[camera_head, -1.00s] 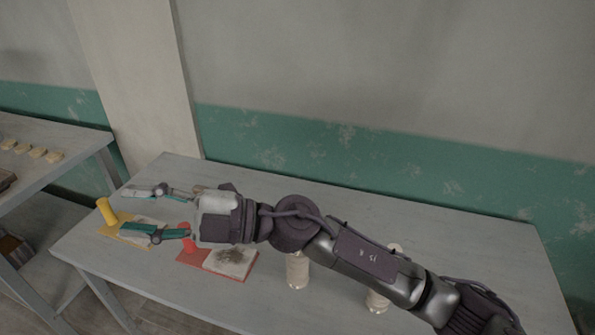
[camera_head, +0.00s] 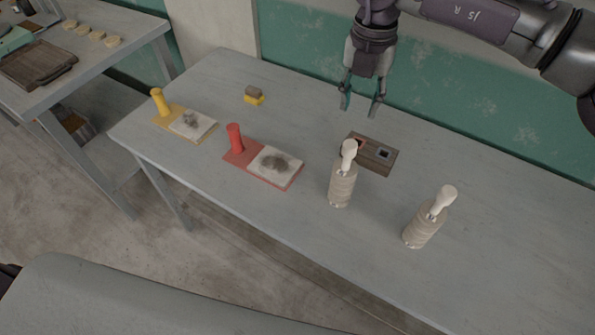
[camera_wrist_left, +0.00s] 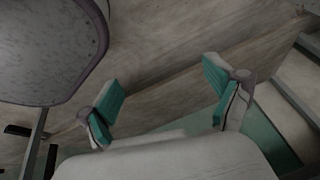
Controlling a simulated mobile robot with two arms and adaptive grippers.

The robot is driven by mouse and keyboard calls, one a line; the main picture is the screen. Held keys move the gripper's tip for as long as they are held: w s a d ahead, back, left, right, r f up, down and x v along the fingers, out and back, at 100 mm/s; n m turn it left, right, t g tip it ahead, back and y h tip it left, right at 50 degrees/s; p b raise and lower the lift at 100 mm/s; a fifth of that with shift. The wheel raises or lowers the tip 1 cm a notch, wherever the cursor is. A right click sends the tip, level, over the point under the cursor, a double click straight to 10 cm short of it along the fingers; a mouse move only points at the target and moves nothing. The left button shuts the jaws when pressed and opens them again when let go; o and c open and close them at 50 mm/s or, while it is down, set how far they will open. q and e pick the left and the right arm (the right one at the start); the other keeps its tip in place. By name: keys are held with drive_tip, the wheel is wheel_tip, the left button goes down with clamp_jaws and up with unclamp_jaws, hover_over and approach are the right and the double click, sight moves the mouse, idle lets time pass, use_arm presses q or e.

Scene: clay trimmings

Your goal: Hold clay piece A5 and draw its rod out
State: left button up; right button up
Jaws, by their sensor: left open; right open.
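I cannot read a label, so I cannot tell which is A5. My right gripper (camera_head: 361,108) is open and empty, fingers down, behind the two pieces and apart from them. My left gripper (camera_wrist_left: 163,85) shows only in the left wrist view, open and empty.
A wooden block (camera_head: 377,156) with square recesses lies behind the nearer-middle piece. A red stamp (camera_head: 236,138) with a pad (camera_head: 275,166), a yellow stamp (camera_head: 160,101) with a pad (camera_head: 193,124) and a sponge (camera_head: 254,96) lie left. The table's right part (camera_head: 520,240) is clear.

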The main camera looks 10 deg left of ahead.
use_arm(q)
drive_tip(key=w+r+m+t+h, duration=0.4)
drive_tip(key=w+r+m+t, duration=0.45)
drive_tip(key=w+r, duration=0.95)
drive_tip(key=w+d+r+m+h, duration=0.25)
drive_tip(key=r+m+h, duration=0.2)
drive_tip(key=r, duration=0.55)
drive_tip(key=m+h, duration=0.6)
drive_tip(key=m, duration=0.4)
approach(332, 178)
drive_tip(key=s+r+v, duration=0.1)
drive_tip(key=r+v, duration=0.1)
drive_tip(key=v, duration=0.8)
drive_tip(key=w+d+m+g, duration=0.1)
drive_tip(key=w+d+m, duration=0.4)
drive_tip(key=m, duration=0.1)
drive_tip(key=w+d+r+m+g, duration=0.1)
drive_tip(key=w+d+m, duration=0.4)
drive_tip(key=d+m, duration=0.1)
drive_tip(key=w+d+m+g, duration=0.1)
drive_tip(key=w+d+m, duration=0.4)
drive_tip(key=d+m, duration=0.1)
drive_tip(key=shift+w+r+m+g+h, duration=0.25)
drive_tip(key=shift+w+r+m+g, duration=0.1)
drive_tip(key=shift+m, duration=0.35)
drive_tip(key=shift+s, duration=0.1)
drive_tip(key=shift+c, duration=0.3)
